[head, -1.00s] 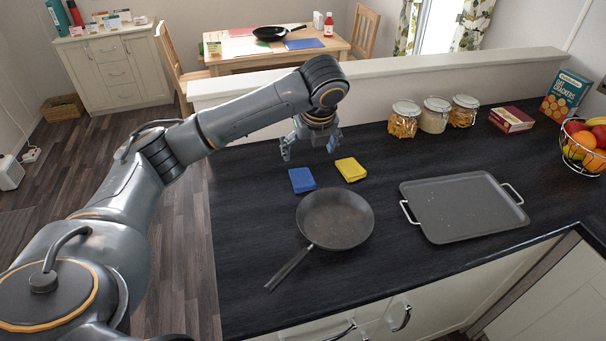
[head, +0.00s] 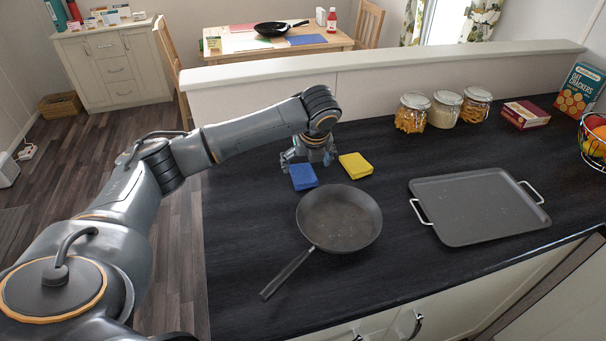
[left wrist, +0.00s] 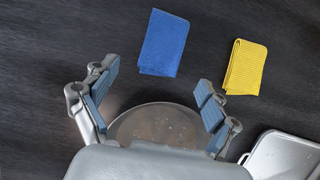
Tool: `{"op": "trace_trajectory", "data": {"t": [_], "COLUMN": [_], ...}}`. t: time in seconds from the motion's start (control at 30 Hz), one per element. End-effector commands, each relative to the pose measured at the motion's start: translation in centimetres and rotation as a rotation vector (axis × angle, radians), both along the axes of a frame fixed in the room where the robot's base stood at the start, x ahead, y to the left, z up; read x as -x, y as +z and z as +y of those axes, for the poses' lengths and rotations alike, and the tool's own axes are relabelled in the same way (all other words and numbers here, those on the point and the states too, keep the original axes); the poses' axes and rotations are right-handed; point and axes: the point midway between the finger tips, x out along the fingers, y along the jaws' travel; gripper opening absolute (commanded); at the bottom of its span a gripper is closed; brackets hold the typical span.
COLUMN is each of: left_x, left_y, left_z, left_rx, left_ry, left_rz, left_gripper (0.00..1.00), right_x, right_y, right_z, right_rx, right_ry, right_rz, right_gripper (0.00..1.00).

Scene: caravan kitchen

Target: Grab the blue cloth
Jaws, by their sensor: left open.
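The blue cloth (head: 303,177) lies folded flat on the dark counter, behind the frying pan and left of the yellow cloth (head: 355,166). In the left wrist view the blue cloth (left wrist: 164,43) lies beyond the fingertips, between their lines, and the yellow cloth (left wrist: 246,67) lies to its right. My left gripper (head: 307,162) is open and empty, just behind and above the blue cloth in the head view; its two fingers are spread in the left wrist view (left wrist: 158,88). I cannot tell its exact height. My right gripper is not in view.
A frying pan (head: 340,219) stands in front of the cloths, its handle towards the front left. A grey griddle tray (head: 478,208) lies to the right. Several jars (head: 445,109), a red box (head: 525,115) and a cracker box (head: 581,91) stand along the back ledge.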

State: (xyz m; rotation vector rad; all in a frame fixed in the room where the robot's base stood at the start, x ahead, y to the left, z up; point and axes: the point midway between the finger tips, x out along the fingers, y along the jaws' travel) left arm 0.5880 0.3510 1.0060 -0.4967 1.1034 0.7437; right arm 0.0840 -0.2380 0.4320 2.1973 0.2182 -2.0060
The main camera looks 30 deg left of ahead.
Motion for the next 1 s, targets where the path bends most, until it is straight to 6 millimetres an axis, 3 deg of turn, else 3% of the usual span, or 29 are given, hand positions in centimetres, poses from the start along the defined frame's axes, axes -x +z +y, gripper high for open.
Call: {"op": "trace_trajectory", "data": {"t": [0.27, 0.53, 0.83, 1.0], "left_x": [-0.6, -1.6, -1.8, -1.8], "left_y": [-2.1, -5.5, -6.1, -6.1], "left_z": [0.7, 1.7, 1.8, 1.8], "left_rx": [-0.001, -0.001, 0.0, 0.0], "left_ry": [0.001, -0.001, -0.002, -0.001], "left_rz": [0.001, 0.001, -0.002, -0.001], "left_gripper": [0.87, 0.87, 0.87, 0.52], "right_x": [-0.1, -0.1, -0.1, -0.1], "right_y": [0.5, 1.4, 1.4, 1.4], "right_z": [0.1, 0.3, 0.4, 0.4], "right_rx": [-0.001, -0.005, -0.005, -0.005], "right_ry": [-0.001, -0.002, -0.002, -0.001], "right_rz": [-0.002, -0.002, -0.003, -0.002], "right_gripper": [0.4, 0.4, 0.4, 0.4]}}
